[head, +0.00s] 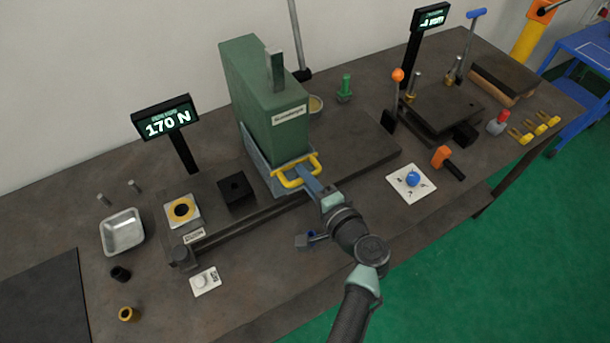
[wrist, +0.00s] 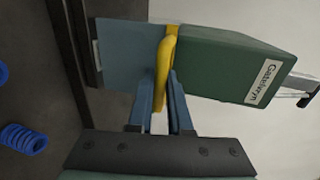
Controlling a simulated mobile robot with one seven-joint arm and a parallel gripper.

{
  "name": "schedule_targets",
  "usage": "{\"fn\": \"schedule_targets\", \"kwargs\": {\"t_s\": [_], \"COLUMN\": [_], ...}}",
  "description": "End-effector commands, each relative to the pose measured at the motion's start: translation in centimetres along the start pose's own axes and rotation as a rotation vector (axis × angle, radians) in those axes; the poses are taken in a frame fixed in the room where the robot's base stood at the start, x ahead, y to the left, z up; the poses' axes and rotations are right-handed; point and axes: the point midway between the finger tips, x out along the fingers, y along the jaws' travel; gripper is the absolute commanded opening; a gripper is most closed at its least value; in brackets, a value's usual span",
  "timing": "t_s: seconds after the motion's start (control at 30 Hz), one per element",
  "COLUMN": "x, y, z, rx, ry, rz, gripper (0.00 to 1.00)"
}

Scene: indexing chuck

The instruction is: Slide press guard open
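The press guard (head: 256,160) is a blue-grey panel around the lower part of the green press (head: 262,90), with a yellow handle (head: 291,183) on its front. My gripper (head: 308,178) is at this handle. In the wrist view the yellow handle (wrist: 164,70) runs between my two blue fingers (wrist: 163,85), which lie close against both its sides. The guard (wrist: 127,55) shows there as a flat blue-grey plate next to the green press body (wrist: 225,65). My gripper and wrist hide part of the handle in the head view.
A rail (head: 240,217) runs along the press base's front. Left of the press are a black block (head: 236,189), a yellow-ringed block (head: 182,210) and a metal tray (head: 122,232). A white card with a blue knob (head: 412,179) lies right of my arm. A display (head: 166,118) reads 170 N.

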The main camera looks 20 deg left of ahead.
Motion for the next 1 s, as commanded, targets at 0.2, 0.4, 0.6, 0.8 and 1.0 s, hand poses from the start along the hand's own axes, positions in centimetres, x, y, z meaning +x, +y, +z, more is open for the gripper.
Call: {"fn": "schedule_targets", "kwargs": {"t_s": [0.2, 0.4, 0.6, 0.8, 1.0], "x": [-0.03, -0.03, -0.04, -0.04, -0.04], "y": [0.01, 0.01, 0.02, 0.02, 0.03], "z": [0.0, -0.01, -0.01, -0.01, -0.01], "rx": [0.0, 0.0, 0.0, 0.0, 0.0], "ry": [0.0, 0.0, 0.0, 0.0, 0.0], "rz": [0.0, 0.0, 0.0, 0.0, 0.0], "gripper": [0.0, 0.0, 0.0, 0.0, 0.0]}}
